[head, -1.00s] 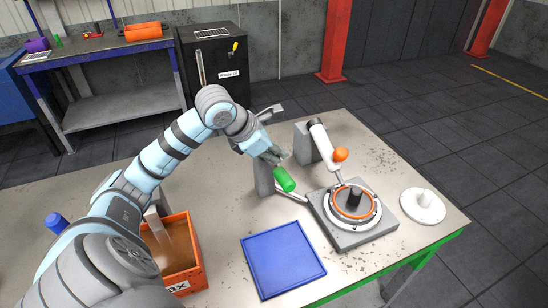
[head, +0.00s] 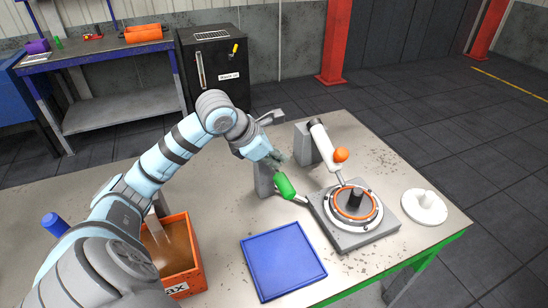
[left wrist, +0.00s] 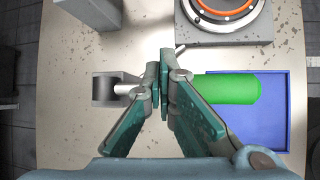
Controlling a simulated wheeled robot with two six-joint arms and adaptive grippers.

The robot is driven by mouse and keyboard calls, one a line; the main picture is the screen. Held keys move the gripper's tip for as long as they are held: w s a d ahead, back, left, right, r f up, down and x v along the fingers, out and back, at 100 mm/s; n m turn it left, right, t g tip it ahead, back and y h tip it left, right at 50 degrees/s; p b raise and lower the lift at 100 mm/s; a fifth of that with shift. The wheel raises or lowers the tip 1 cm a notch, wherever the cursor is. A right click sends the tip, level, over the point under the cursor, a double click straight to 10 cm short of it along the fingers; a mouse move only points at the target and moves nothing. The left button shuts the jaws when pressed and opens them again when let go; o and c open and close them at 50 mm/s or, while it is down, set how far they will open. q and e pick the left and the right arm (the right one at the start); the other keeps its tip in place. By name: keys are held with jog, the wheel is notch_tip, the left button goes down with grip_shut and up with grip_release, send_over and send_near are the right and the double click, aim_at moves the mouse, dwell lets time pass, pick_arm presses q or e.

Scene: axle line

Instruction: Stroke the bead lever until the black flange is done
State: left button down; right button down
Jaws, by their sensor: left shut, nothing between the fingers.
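A lever with a green grip (head: 285,186) sits on a grey post (head: 263,178) near the middle of the table. The grip also shows in the left wrist view (left wrist: 228,88). My left gripper (head: 277,159) is shut and empty, close to the grip; in the left wrist view its fingertips (left wrist: 162,82) are to the left of it. I cannot tell whether they touch. On a grey base (head: 347,239), a round part (head: 355,201) has a pale rim, an orange ring and a black centre post. My right gripper is not in view.
A white arm with an orange ball (head: 341,154) leans over the base. A blue tray (head: 283,260) lies at the front. An orange bin (head: 196,258) stands at left. A white disc with a knob (head: 424,207) is at right.

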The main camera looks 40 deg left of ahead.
pick_arm(q)
jog(key=shift+d+f+b, duration=0.15)
jog(key=shift+f+b, duration=0.2)
jog(key=shift+f, duration=0.05)
jog(key=shift+r, duration=0.1)
dwell(0.5)
jog(key=shift+w+a+r+p, duration=0.1)
jog(key=shift+a+r+p, duration=0.15)
jog(key=shift+r+p, duration=0.5)
jog(key=shift+w+a+r+p, duration=0.15)
jog(key=shift+a+r+p, duration=0.25)
jog(key=shift+r, duration=0.5)
jog(key=shift+w+a+r+p, duration=0.1)
jog(key=shift+a+r+p, duration=0.05)
jog(key=shift+r+p, duration=0.65)
jog(key=r+p, duration=0.1)
jog(key=a+r+p, duration=0.1)
jog(key=r, duration=0.1)
jog(key=r+p, duration=0.1)
jog(key=shift+w+a+r+p, duration=0.25)
jog(key=shift+w+r+p, duration=0.1)
jog(key=shift+p, duration=0.05)
dwell(1.0)
dwell(0.5)
